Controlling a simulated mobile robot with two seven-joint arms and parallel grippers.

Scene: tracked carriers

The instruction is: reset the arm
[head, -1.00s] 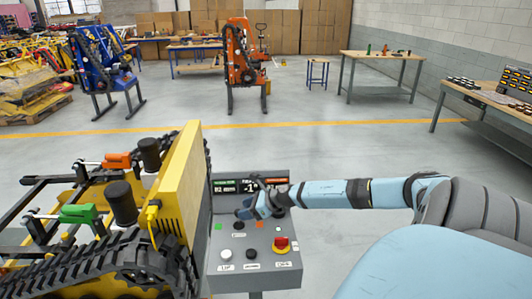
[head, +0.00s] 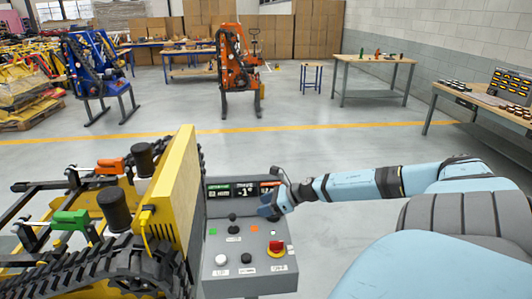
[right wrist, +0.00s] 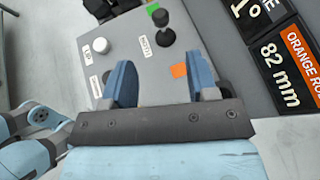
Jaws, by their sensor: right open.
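My right arm (head: 345,186) reaches in from the right over the grey control console (head: 213,240). My right gripper (head: 268,211) is at the console's right side, beside the upper black joystick (head: 232,217) and apart from it. In the right wrist view the two blue fingers (right wrist: 160,78) are spread with nothing between them. The joystick (right wrist: 161,18) stands beyond the fingertips there, near an orange square (right wrist: 179,71). My left gripper is not in view.
A yellow tracked carrier (head: 174,185) stands close on the left. Blue (head: 92,65) and orange (head: 234,62) machines stand behind. Open floor lies between.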

